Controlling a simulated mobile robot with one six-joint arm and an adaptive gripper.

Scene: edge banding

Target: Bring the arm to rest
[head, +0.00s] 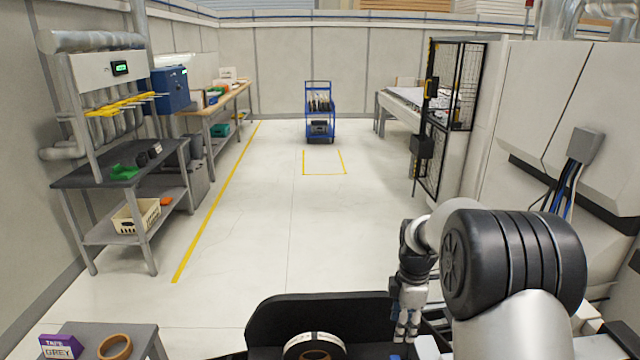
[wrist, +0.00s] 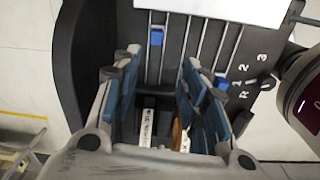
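My arm reaches forward at the lower right of the head view, bent downward. My gripper (head: 404,328) hangs with its fingers pointing down over the right part of a black tray (head: 275,308). In the wrist view my gripper (wrist: 160,85) has its fingers well apart, left and right. Dark tray slots show between them, with white-labelled edges (wrist: 148,122) and a brown edge (wrist: 177,130) lower down. Nothing is visibly pinched between the finger pads. Whether the fingertips touch the tray cannot be told.
A black-and-white roll (head: 313,347) sits in the tray, left of my gripper. A small table (head: 130,332) with a brown ring (head: 114,347) stands at lower left. A white machine (head: 560,130) stands close on the right. The floor ahead is clear up to a blue cart (head: 320,122).

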